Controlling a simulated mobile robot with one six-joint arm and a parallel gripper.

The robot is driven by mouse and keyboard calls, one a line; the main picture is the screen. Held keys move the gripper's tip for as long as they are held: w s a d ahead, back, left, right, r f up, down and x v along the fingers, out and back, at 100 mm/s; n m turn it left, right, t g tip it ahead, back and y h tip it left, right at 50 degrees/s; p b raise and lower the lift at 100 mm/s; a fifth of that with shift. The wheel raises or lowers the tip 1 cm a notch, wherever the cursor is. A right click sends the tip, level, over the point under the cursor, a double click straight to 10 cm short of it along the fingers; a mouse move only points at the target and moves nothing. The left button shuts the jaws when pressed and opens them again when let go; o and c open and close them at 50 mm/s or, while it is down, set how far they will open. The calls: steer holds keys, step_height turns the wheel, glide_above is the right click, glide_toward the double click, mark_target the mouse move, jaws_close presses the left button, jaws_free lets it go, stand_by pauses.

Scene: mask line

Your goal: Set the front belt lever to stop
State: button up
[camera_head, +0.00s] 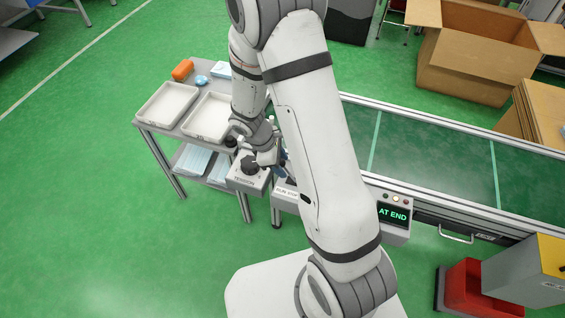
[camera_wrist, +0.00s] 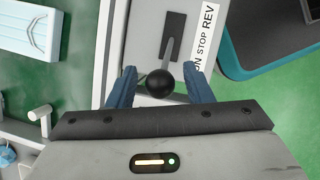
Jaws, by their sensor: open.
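The front belt lever shows in the wrist view as a thin grey stem with a black ball knob (camera_wrist: 160,83), rising from a dark slot (camera_wrist: 173,38) in a grey box. My gripper (camera_wrist: 162,69) is open, with one blue finger on each side of the knob and a visible gap on both sides. The lever's exact setting is hard to tell from this angle. In the head view my gripper (camera_head: 272,158) is at the belt's near left end, and my arm hides most of the lever box.
A display (camera_head: 393,214) reads "AT END". The green conveyor belt (camera_head: 430,162) runs right. A table with white trays (camera_head: 168,104) stands left. A red bin (camera_head: 470,286) is at lower right.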

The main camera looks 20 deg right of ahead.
steer(key=shift+c, duration=0.6)
steer(key=shift+s+f, duration=0.1)
jaws_close()
steer(key=shift+d, duration=0.1)
